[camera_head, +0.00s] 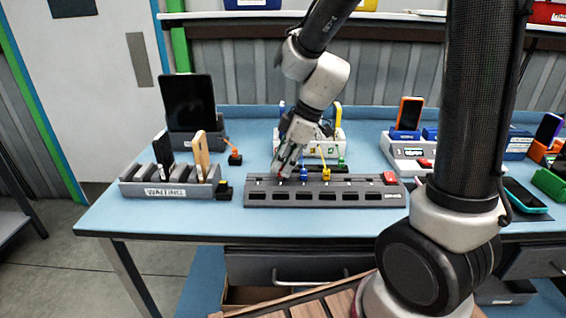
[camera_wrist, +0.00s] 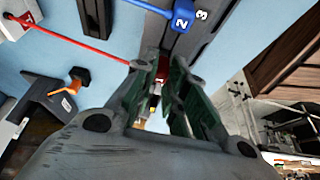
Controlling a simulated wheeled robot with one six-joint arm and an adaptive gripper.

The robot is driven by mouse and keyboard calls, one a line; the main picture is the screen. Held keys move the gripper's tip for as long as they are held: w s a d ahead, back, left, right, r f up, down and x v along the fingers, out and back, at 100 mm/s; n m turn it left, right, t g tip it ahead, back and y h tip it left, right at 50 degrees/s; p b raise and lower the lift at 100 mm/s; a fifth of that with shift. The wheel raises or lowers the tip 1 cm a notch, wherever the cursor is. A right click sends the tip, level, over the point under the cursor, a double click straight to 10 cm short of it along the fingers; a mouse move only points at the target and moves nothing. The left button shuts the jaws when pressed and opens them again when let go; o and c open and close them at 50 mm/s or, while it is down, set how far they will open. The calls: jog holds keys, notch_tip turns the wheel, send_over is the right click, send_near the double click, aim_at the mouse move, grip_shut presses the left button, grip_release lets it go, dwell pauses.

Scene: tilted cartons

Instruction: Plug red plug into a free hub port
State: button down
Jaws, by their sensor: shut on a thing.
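The hub (camera_head: 325,198) is a long dark grey bar on the blue table, with a row of ports along its top. My gripper (camera_head: 281,174) is over the hub's left part. In the wrist view, its green-edged fingers are closed around the red plug (camera_wrist: 162,68), whose thin red cable runs to the upper left. The plug is at the hub's port row; whether it is seated in a port cannot be told. A blue plug (camera_head: 303,175) and a yellow plug (camera_head: 326,174) stand in the hub to the right. The blue plug also shows in the wrist view (camera_wrist: 181,19), marked 2.
A grey rack labelled WAITING (camera_head: 165,190) holds phones to the left. A black tablet (camera_head: 188,102) stands behind it. A charging dock (camera_head: 405,152) is at right. A red switch (camera_head: 390,178) is at the hub's right end. The table front is clear.

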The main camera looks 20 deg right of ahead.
jog(key=shift+f, duration=0.45)
dwell(0.3)
jog(key=c, duration=1.4)
grip_release()
jog(key=shift+o, duration=0.5)
jog(key=o, duration=0.3)
jog(key=shift+o, duration=0.2)
jog(key=shift+r, duration=3.55)
